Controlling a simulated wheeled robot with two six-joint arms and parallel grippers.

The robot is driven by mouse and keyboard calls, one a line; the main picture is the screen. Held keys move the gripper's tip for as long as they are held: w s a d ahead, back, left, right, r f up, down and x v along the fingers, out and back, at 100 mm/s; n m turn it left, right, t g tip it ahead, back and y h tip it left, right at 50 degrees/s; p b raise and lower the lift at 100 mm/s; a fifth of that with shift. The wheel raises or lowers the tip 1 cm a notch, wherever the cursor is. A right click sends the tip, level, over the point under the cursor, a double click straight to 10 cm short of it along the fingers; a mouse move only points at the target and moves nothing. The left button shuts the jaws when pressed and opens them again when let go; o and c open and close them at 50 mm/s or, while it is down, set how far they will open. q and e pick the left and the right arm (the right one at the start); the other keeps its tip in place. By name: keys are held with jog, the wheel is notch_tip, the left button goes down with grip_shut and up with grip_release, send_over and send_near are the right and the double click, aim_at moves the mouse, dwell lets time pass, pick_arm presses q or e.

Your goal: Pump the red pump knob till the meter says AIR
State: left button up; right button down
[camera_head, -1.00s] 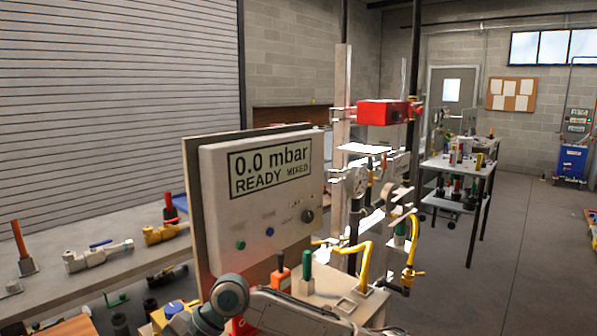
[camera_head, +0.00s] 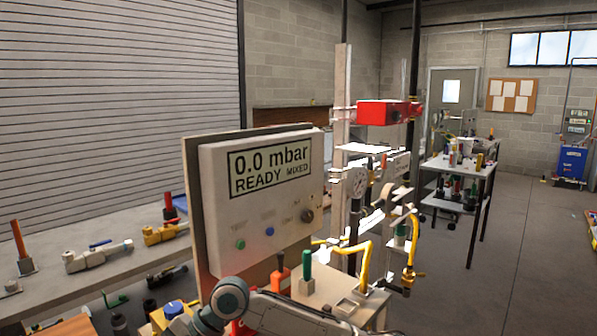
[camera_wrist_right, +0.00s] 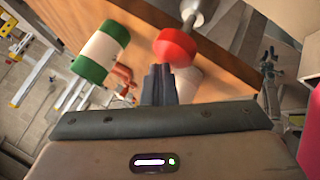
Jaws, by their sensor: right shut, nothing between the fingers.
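The meter panel (camera_head: 262,195) stands upright in the head view, and its display (camera_head: 270,171) reads "0.0 mbar READY MIXED". In the right wrist view, a round red knob (camera_wrist_right: 175,48) sits on a metal rod, beside a wooden board. My right gripper (camera_wrist_right: 158,72) is shut and empty. Its fingertips are just below and left of the red knob in the picture; I cannot tell whether they touch it. The knob is not clearly identifiable in the head view. My left gripper is not in view.
A green-and-white cylinder (camera_wrist_right: 100,50) lies left of the fingers in the wrist view. A bench with valves (camera_head: 98,257) is at left.

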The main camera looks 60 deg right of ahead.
jog(key=shift+f, duration=0.25)
jog(key=shift+r, duration=0.1)
jog(key=shift+r+p, duration=0.35)
jog(key=shift+r, duration=0.25)
notch_tip(320, 180, up, 6)
jog(key=p, duration=0.4)
jog(key=shift+p, duration=0.35)
dwell(2.1)
jog(key=shift+w+d, duration=0.1)
jog(key=shift+w, duration=0.05)
